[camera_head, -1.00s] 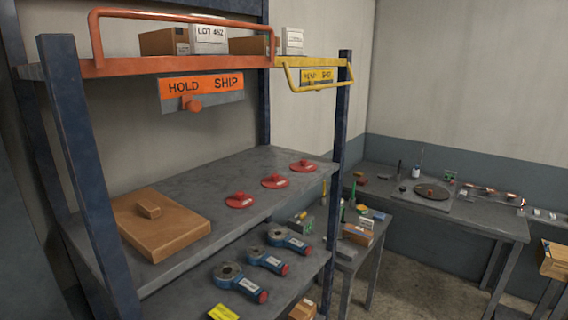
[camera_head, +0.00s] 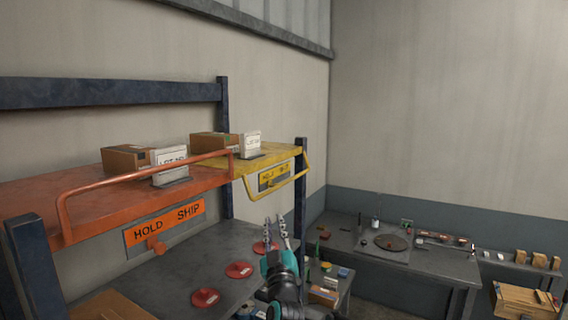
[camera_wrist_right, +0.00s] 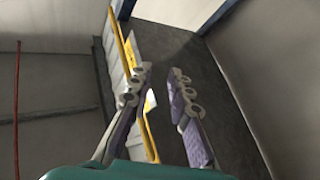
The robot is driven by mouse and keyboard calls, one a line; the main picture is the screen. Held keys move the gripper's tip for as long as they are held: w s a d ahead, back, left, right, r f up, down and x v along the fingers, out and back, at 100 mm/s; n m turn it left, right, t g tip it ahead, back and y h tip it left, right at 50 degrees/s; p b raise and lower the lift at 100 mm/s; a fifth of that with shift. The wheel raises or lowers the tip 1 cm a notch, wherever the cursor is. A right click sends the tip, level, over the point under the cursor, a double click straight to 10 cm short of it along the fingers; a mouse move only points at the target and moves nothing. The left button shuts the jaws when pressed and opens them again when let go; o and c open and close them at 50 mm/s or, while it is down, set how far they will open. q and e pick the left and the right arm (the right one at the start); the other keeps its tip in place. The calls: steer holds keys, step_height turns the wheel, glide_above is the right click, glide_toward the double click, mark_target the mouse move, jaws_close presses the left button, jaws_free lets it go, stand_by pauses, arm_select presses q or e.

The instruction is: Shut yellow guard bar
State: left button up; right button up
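The yellow guard bar (camera_head: 290,182) hangs low in front of the yellow bay of the upper shelf, reaching below the shelf edge across its yellow sign (camera_head: 274,177). My right gripper (camera_head: 275,220) is just below the bar in the head view, fingers pointing up, open and empty. In the right wrist view the yellow bar (camera_wrist_right: 150,141) runs down behind the left finger of my right gripper (camera_wrist_right: 162,72). The fingers are apart; whether one touches the bar cannot be told. My left gripper is not in view.
The orange guard bar (camera_head: 140,178) stands raised along the orange bay, above a hold/ship sign (camera_head: 164,228). Boxes (camera_head: 126,158) and lot cards stand on the upper shelf. Red-handled discs (camera_head: 238,270) lie on the shelf below. A blue post (camera_head: 301,200) stands at the shelf's right end.

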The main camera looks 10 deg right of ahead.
mark_target(284, 183)
steer(key=w+d+r+m+h+p, duration=0.1)
steer(key=w+r+m+h+p, duration=0.1)
steer(key=r+h, duration=0.1)
steer(key=w+d+r+m+h+p, duration=0.1)
steer(key=w+r+m+h+p, duration=0.1)
steer(key=h, duration=0.3)
steer(key=w+d+r+m+t+h+p, duration=0.1)
steer(key=w+r+m+h+p, duration=0.1)
steer(key=w+r+h+p, duration=0.1)
steer(key=shift+w+d+r+m+h, duration=0.15)
steer(key=shift+d+r+h, duration=0.05)
steer(key=shift+r, duration=0.25)
steer(key=shift+w+d+r+m+h, duration=0.1)
steer(key=shift+d+r+m+h, duration=0.1)
steer(key=shift+r, duration=0.25)
arm_select(q)
step_height(284, 183, up, 9)
arm_select(e)
jaws_close()
